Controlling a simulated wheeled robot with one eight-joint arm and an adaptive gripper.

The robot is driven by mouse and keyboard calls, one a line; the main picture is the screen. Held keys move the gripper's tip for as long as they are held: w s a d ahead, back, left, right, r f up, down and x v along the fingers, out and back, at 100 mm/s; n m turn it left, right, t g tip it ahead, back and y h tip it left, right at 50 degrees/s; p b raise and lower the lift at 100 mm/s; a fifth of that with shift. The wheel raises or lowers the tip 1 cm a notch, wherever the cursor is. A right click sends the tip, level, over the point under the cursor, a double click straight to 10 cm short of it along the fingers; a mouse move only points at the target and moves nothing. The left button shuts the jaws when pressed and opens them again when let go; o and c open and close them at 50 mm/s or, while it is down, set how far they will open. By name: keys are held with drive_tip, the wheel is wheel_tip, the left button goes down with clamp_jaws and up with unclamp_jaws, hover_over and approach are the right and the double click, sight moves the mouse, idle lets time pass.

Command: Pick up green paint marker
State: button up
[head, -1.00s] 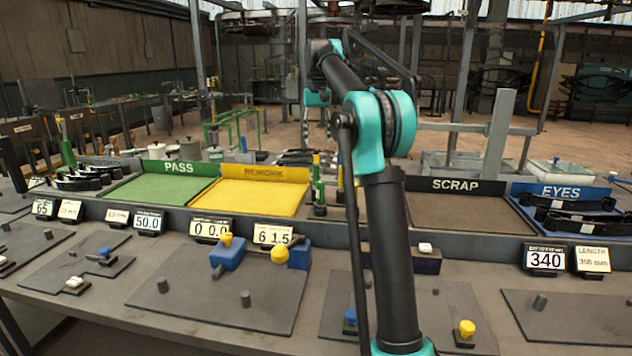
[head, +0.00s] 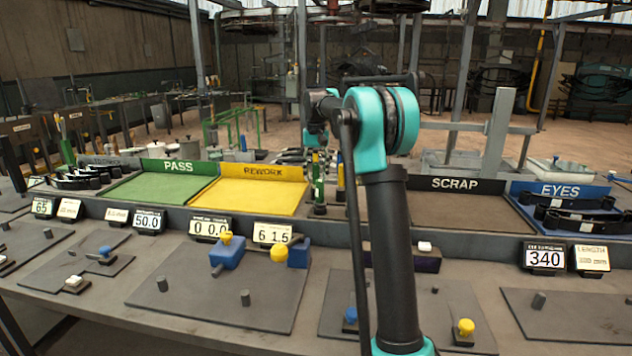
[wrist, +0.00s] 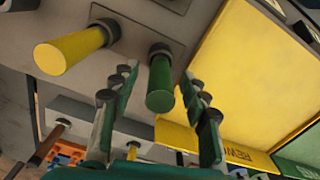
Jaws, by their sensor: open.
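The green paint marker (wrist: 160,88) stands in a dark round holder in the wrist view, seen end-on and slightly tilted in the picture. My gripper (wrist: 160,76) is open, with one finger on each side of the green marker. I see gaps on both sides; whether a finger touches it I cannot tell. In the head view the green marker (head: 318,186) stands upright just right of the yellow tray. My gripper itself cannot be made out clearly there, among my arm links.
A yellow marker (wrist: 72,52) stands in its own holder close beside the green one. The yellow REWORK tray (wrist: 235,75) lies on the other side. The SCRAP tray (head: 460,215) is right of my arm. Gauges and fixtures fill the bench front.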

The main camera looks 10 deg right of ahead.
drive_tip(key=shift+f, duration=0.5)
clamp_jaws()
drive_tip(key=shift+r, duration=0.15)
